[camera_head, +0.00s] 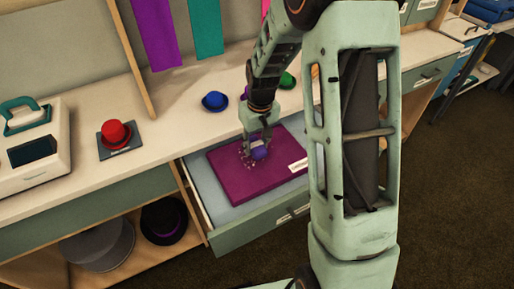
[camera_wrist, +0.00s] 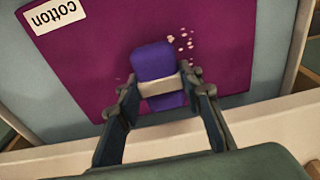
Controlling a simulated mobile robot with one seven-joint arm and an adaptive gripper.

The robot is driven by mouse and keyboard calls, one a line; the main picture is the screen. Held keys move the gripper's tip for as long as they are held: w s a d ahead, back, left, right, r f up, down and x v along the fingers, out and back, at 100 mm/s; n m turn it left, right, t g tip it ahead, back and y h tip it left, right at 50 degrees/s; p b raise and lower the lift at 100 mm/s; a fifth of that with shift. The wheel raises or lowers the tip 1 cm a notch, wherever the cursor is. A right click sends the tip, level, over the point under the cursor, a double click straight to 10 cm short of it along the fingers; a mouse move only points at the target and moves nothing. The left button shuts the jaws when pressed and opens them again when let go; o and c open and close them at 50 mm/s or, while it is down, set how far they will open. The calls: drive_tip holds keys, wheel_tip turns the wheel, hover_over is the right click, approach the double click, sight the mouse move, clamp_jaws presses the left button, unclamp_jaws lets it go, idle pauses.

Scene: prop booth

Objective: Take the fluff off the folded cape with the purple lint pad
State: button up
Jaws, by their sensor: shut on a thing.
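The folded cape (camera_head: 268,178) is a flat magenta-purple piece lying in an open drawer (camera_head: 222,216). It carries a white label, which reads "cotton" in the wrist view (camera_wrist: 54,14). My gripper (camera_head: 257,147) is shut on the purple lint pad (camera_wrist: 154,62), over the cape's left part. I cannot tell whether the pad touches the cape. Pale pink fluff (camera_wrist: 182,40) shows as small specks beside the pad, mostly to its upper right in the wrist view. Some specks show around the pad in the head view (camera_head: 243,153). The pad and gripper hide the cape beneath them.
A blue hat (camera_head: 215,100) and a green hat (camera_head: 287,81) stand on the counter behind. A red hat (camera_head: 116,134) sits on a dark plate, right of a cream machine (camera_head: 36,150). Grey (camera_head: 98,245) and black (camera_head: 164,220) hats fill the shelf below.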

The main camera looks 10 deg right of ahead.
sight(255, 143)
drive_tip(key=shift+s+r+p, duration=0.1)
drive_tip(key=shift+r+p, duration=1.75)
drive_tip(key=shift+r, duration=0.95)
